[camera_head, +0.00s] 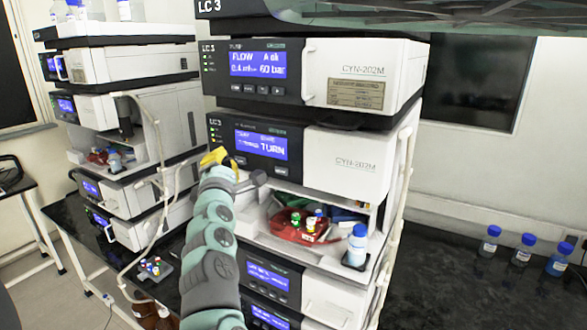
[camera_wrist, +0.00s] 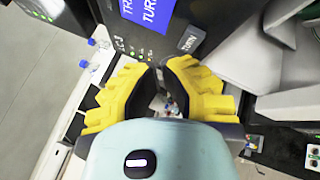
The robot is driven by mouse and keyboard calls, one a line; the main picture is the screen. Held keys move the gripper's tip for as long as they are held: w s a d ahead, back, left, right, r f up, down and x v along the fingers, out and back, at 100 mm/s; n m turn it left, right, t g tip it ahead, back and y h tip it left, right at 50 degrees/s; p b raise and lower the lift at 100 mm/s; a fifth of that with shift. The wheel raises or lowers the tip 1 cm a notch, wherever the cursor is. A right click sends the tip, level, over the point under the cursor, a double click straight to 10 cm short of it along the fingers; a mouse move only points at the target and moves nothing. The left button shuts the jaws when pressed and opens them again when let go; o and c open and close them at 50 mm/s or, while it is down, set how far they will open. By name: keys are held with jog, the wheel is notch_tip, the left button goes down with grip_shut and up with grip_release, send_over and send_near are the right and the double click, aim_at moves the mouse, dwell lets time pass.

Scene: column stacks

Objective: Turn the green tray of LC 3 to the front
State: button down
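The LC 3 stack stands in the middle of the head view. Its sampler module (camera_head: 340,165) has a screen (camera_head: 262,144) reading "TURN". In the open bay below, a red tray (camera_head: 290,232) with several capped vials is at the front. My yellow gripper (camera_head: 218,158) is in front of the sampler's left side. In the wrist view my gripper (camera_wrist: 158,72) is empty, with a narrow gap between its fingertips. A grey "TURN" button (camera_wrist: 190,40) is just beyond the right fingertip.
A blue-capped bottle (camera_head: 357,245) stands on the ledge right of the red tray. A pale tube (camera_head: 397,215) runs down the stack's right edge. Another stack (camera_head: 135,110) stands at left. Several blue-capped bottles (camera_head: 522,250) stand on the black bench at right, with clear space before them.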

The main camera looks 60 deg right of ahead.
jog(key=a, duration=0.1)
jog(key=a+b, duration=0.1)
jog(key=a, duration=0.1)
jog(key=a+b, duration=0.1)
jog(key=a, duration=0.1)
jog(key=shift+s, duration=0.25)
dwell(5.3)
